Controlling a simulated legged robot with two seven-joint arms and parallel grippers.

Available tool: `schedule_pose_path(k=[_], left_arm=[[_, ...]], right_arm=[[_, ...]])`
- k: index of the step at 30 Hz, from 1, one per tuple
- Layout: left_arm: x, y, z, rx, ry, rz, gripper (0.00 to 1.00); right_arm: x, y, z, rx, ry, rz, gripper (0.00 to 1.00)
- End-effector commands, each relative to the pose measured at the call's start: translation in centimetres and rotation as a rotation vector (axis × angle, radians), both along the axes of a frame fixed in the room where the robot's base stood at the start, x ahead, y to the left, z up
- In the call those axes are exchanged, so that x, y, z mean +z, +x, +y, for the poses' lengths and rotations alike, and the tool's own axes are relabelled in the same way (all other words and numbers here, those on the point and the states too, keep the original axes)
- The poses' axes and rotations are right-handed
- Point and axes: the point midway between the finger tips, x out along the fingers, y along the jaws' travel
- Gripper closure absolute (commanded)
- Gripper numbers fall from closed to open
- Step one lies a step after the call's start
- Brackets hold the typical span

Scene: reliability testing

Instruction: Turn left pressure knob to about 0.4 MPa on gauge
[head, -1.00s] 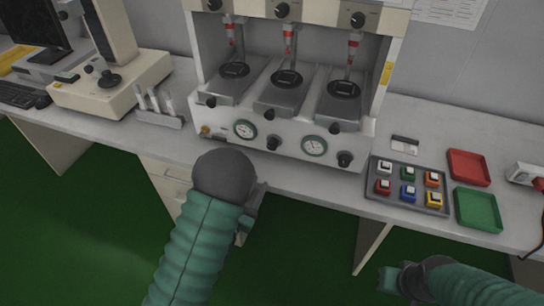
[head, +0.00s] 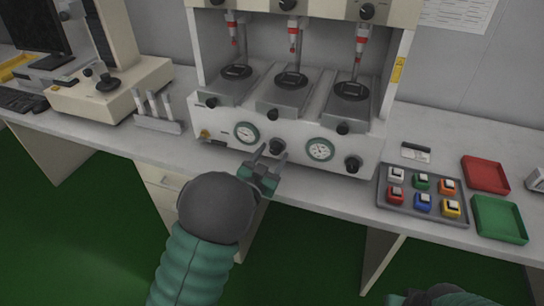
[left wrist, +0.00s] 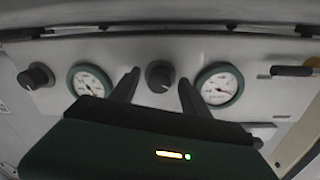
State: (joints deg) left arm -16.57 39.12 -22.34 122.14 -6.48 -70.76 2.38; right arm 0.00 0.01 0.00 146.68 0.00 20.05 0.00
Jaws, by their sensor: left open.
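The left pressure knob (head: 278,146) is a black knob on the white machine's lower front panel, just right of the left gauge (head: 246,132). In the left wrist view the knob (left wrist: 160,76) shows between my fingertips, with the left gauge (left wrist: 218,85) to its right. That view looks turned around. My left gripper (head: 268,158) is open, its fingers pointing at the panel just below and left of the knob. I cannot tell whether they touch it. The gauge's needle is too small to read. My right gripper (head: 396,299) is barely in view at the bottom edge.
The right gauge (head: 320,149) and a second black knob (head: 353,165) sit to the right on the panel. A tray with several coloured buttons (head: 380,205), a red tray (head: 485,187) and a green tray (head: 499,238) lie on the bench to the right.

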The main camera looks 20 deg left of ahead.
Motion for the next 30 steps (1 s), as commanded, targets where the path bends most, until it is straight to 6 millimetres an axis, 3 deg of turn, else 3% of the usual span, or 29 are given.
schedule_pose_path(k=[4, 16, 30], left_arm=[[-0.01, -0.03, 0.01, 0.0, 0.0, 0.0, 0.47], [-0.03, -0.05, -0.02, -0.001, 0.0, 0.0, 0.99], [-0.01, -0.07, -0.05, -0.002, 0.078, -0.002, 1.0]], right_arm=[[0.01, 0.0, 0.0, 0.0, 0.0, 0.0, 1.0], [0.01, 0.0, 0.0, 0.0, 0.0, 0.0, 1.0], [0.04, 0.0, 0.0, 0.0, 0.0, 0.0, 1.0]])
